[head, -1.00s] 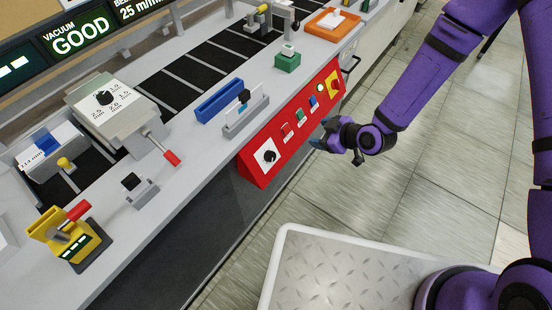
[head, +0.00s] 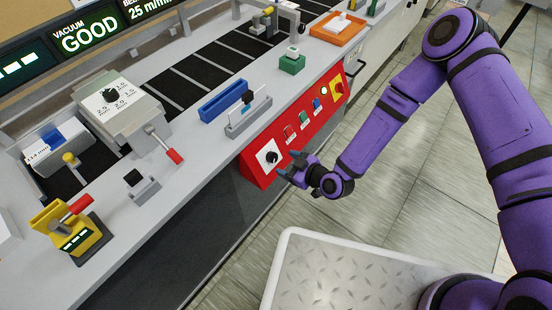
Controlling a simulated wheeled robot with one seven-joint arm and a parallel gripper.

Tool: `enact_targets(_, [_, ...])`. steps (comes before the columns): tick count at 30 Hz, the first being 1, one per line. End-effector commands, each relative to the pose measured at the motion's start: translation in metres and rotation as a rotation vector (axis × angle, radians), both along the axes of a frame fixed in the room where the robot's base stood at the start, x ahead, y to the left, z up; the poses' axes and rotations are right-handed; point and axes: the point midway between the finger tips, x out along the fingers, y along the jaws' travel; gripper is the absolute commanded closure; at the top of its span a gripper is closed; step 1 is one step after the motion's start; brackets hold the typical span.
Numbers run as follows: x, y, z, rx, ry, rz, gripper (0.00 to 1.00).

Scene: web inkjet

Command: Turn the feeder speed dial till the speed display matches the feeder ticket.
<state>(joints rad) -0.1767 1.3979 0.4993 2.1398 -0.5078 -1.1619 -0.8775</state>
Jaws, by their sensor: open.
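A black dial (head: 271,158) on a white plate sits at the near end of the red sloping panel (head: 255,178); its pointer setting is too small to read. My gripper (head: 296,168) is open and empty, just right of this dial and apart from it, its fingers toward the panel. A display (head: 150,10) at the top reads "25 m/min"; its heading is cut off. A white card (head: 262,106) stands in a grey holder above the panel. Its writing is unreadable, so I cannot tell whether it is the feeder ticket.
The panel also carries several coloured buttons and a red knob on yellow (head: 338,87). Another black dial (head: 111,95) sits on a grey box with a numbered scale. A green block (head: 292,64) and blue bar (head: 223,100) stand on the machine top.

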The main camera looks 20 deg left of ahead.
Motion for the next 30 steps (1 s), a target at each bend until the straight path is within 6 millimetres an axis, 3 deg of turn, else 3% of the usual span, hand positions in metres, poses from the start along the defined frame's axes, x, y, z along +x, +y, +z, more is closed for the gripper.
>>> enact_targets(9, [0.018, 0.039, -0.018, -0.001, 0.000, 0.000, 0.34])
enact_targets(23, [0.023, 0.048, -0.022, -0.002, 0.001, 0.000, 0.34])
enact_targets(27, [0.023, 0.048, -0.022, -0.002, 0.001, 0.000, 0.66])
enact_targets(30, [0.023, 0.048, -0.022, -0.002, 0.001, 0.000, 0.83])
